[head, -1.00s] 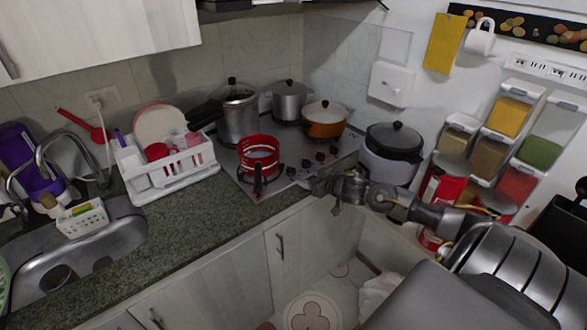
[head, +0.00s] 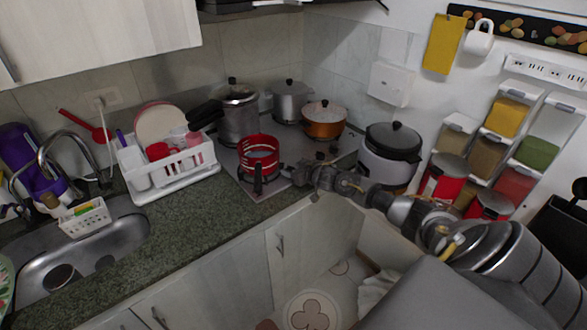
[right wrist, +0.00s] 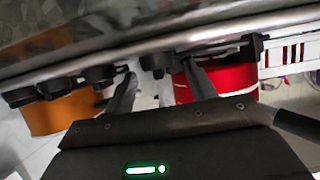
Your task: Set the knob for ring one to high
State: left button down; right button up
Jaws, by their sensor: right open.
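The steel cooktop (head: 348,143) carries a row of black knobs near its right edge. Two knobs (head: 334,150) show in the head view; my right arm hides the others. My right gripper (head: 298,176) is at the front end of this row. In the right wrist view, my right gripper (right wrist: 161,80) is open, with a black knob (right wrist: 156,62) between and just beyond its fingertips. More knobs (right wrist: 100,76) line up to its left. I cannot tell whether the fingers touch the knob, nor read any marks for ring one or high. My left gripper is out of view.
A red pot (head: 259,147) stands at the front left of the cooktop, close to my right gripper. An orange pot (head: 324,129) and steel pots (head: 290,101) stand behind. A rice cooker (head: 389,160) is right of the cooktop. A dish rack (head: 150,183) is to the left.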

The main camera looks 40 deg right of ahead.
jog(key=shift+w+f, duration=0.1)
jog(key=shift+w, duration=0.15)
jog(key=c, duration=1)
jog(key=h, duration=0.1)
jog(key=m+p, duration=0.1)
jog(key=m+h+p, duration=0.1)
jog(key=shift+a+r+h, duration=0.25)
jog(key=shift+a+h, duration=0.05)
jog(key=shift+a, duration=0.05)
jog(key=shift+f+m+g+h, duration=0.15)
jog(key=shift+m+g+h, duration=0.15)
jog(key=shift+m+h, duration=0.4)
jog(key=shift+w+m+g+h, duration=0.1)
jog(key=shift+m+g+h, duration=0.5)
jog(key=shift+m+h, duration=0.65)
jog(key=o, duration=1)
